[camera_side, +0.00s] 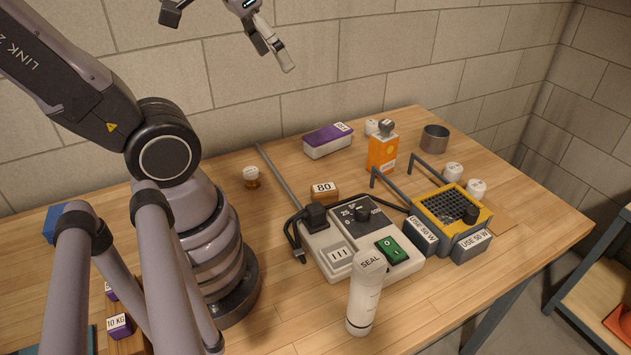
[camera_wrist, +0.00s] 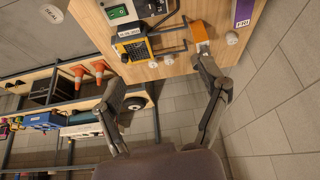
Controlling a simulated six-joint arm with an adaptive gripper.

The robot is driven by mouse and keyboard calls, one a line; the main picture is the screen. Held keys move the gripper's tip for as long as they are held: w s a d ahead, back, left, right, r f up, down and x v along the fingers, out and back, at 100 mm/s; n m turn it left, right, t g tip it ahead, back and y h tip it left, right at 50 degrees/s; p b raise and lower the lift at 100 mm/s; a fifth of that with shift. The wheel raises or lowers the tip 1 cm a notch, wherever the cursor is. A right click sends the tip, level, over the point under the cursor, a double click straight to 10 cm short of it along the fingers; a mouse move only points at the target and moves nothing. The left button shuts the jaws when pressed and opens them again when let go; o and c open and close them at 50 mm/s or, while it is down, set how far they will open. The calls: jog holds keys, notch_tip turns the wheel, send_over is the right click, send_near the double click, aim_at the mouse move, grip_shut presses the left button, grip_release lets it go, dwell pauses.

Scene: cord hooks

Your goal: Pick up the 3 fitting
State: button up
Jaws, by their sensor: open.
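Several small round white fittings lie on the wooden table. In the side view one (camera_side: 453,172) is behind the yellow-framed unit, one (camera_side: 477,189) is at its right, and one (camera_side: 372,127) is by the orange box. The wrist view shows white fittings near the table edge (camera_wrist: 153,64) and beside the orange box (camera_wrist: 231,38). Their marks are too small to read, so I cannot tell which is the 3. My gripper (camera_side: 228,42) is open and empty, high above the back of the table; its spread fingers also show in the wrist view (camera_wrist: 160,72).
The yellow-framed unit (camera_side: 447,212), an orange box (camera_side: 382,153), a metal cup (camera_side: 435,138) and grey upright rods crowd the fittings. A purple box (camera_side: 328,140), a control box (camera_side: 345,248) and the SEAL bottle (camera_side: 364,292) stand nearby. A brick wall backs the table.

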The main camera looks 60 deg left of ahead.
jog(key=w+a+f+n+g, duration=0.2)
jog(key=w+a+f+n, duration=0.2)
jog(key=w+a+f, duration=0.4)
jog(key=n+g, duration=0.3)
jog(key=n, duration=0.2)
send_over(251, 170)
notch_tip(251, 170, down, 18)
jog(key=f, duration=0.8)
jog(key=shift+w+d, duration=0.2)
jog(key=shift+d, duration=0.05)
jog(key=shift+s+a+f, duration=0.1)
jog(key=shift+s+f, duration=0.05)
jog(key=shift+f, duration=1.4)
jog(key=shift+s+a+f, duration=0.1)
jog(key=shift+f, duration=1.4)
jog(key=c, duration=1.3)
